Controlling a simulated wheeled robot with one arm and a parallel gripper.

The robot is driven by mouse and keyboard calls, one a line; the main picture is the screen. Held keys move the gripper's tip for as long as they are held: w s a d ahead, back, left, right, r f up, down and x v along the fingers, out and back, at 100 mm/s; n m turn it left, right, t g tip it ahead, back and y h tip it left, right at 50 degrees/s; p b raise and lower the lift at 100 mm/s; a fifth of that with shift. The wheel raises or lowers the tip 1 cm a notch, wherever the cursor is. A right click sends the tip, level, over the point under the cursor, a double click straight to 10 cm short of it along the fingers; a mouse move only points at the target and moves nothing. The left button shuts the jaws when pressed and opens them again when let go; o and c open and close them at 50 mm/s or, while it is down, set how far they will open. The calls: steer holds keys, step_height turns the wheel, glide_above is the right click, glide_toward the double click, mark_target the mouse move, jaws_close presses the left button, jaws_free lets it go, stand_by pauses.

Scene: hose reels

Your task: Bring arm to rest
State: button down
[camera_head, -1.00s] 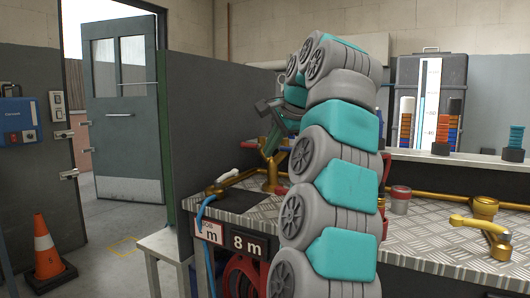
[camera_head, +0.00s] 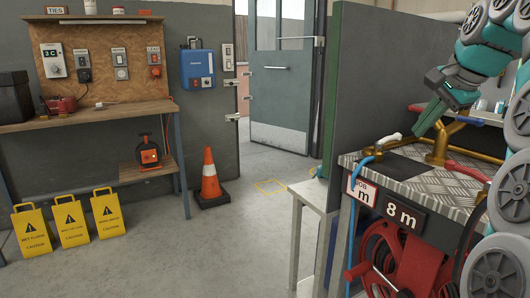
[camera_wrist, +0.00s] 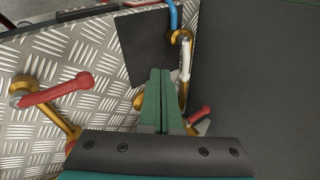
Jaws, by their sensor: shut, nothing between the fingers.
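My gripper (camera_head: 419,132) is at the upper right of the head view, at the end of my grey and teal arm. Its green fingers point down over the near left part of the metal workbench (camera_head: 455,190). In the wrist view my gripper (camera_wrist: 160,75) has both fingers together with nothing between them. Below the fingers lie the tread-plate top and a dark mat (camera_wrist: 140,45). My arm is bent, raised at the right edge and partly cut off by the picture.
Brass pipework (camera_head: 440,150) stands close to the fingers. A red-handled valve (camera_wrist: 60,92) is on the bench. A red hose reel (camera_head: 405,262) sits below. A grey partition (camera_head: 372,90) rises behind. An orange cone (camera_head: 210,180) and yellow caution signs (camera_head: 72,223) stand left; floor between is clear.

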steer(key=s+a+f+n+g, duration=0.2)
steer(key=s+a+f+n, duration=0.2)
steer(key=s+a+f, duration=0.35)
steer(key=s+a+f+n+g, duration=0.3)
steer(key=s+a+f+n, duration=0.15)
steer(key=a+f, duration=0.5)
steer(key=s+a+f+n+g+h, duration=0.1)
steer(key=s+f+n, duration=0.5)
steer(key=s+f, duration=1.4)
steer(key=s+a+g, duration=0.1)
steer(key=s+g, duration=0.1)
steer(key=shift+s+g, duration=0.25)
steer(key=shift+g, duration=0.15)
steer(key=shift+d, duration=0.15)
